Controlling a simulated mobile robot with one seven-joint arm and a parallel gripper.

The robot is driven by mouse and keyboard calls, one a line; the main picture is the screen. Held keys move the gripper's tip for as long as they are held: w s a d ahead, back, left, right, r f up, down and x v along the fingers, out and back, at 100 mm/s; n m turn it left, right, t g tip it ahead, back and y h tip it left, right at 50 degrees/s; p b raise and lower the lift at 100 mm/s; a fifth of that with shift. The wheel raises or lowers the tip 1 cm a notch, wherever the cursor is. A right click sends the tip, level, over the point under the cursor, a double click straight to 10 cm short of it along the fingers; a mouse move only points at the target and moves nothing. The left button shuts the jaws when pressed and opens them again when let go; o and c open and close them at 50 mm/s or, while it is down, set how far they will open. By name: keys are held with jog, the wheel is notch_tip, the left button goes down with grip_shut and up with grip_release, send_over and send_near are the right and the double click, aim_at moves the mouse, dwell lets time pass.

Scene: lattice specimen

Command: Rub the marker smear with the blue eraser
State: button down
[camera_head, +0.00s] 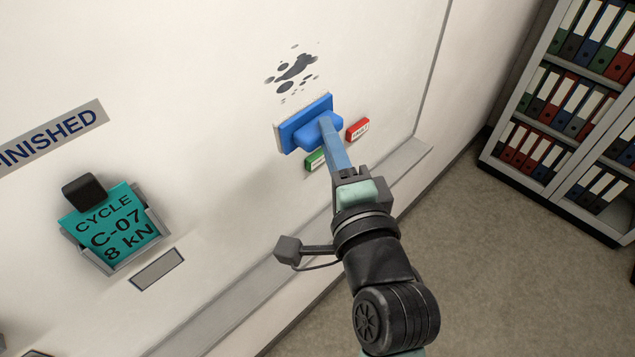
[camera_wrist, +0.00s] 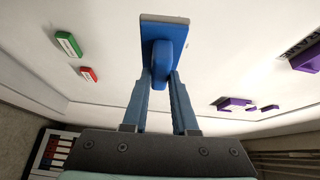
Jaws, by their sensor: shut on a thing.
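The marker smear (camera_head: 295,70) is a dark grey cluster of blots on the white wall board (camera_head: 200,60) in the head view. The blue eraser (camera_head: 292,128) has a flat blue plate with a pale pad edge and a raised grip. It is just below the smear and does not cover it. My gripper (camera_head: 328,126) is shut on the eraser's grip. In the wrist view the gripper fingers (camera_wrist: 161,90) hold the grip of the eraser (camera_wrist: 164,36) from both sides. I cannot tell whether the pad touches the board. The smear is not visible in the wrist view.
A green block (camera_head: 315,160) and a red block (camera_head: 358,129) sit on the board close to the eraser. A teal card (camera_head: 110,230) in a holder with a black block is at lower left. A ledge (camera_head: 390,175) runs below the board. Binder shelves (camera_head: 545,130) stand at right.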

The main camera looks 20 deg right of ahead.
aim_at(302, 123)
jog(key=shift+d+r, duration=0.15)
jog(key=shift+r, duration=0.5)
jog(key=shift+w, duration=0.15)
jog(key=shift+w+a+p, duration=0.15)
jog(key=shift+w+a, duration=0.2)
jog(key=shift+w, duration=0.55)
jog(key=shift+w+a+p, duration=0.2)
jog(key=shift+w+a, duration=0.2)
jog(key=shift+w, duration=0.5)
jog(key=shift+w+a+p, duration=0.15)
jog(key=shift+w+a, duration=0.2)
jog(key=shift+w, duration=0.55)
jog(key=shift+w+a+p, duration=0.35)
jog(key=shift+w+p, duration=0.05)
jog(key=shift+w, duration=0.5)
jog(key=shift+w+d+b, duration=0.25)
jog(key=shift+d+b, duration=0.1)
jog(key=shift+d, duration=0.5)
jog(key=shift+w+d+b, duration=0.25)
jog(key=shift+d+b, duration=0.1)
jog(key=shift+d, duration=0.5)
jog(key=w+d+b, duration=0.2)
jog(key=d, duration=0.4)
jog(key=shift+w+d, duration=0.35)
jog(key=shift+w, duration=0.05)
jog(key=shift+a, duration=0.15)
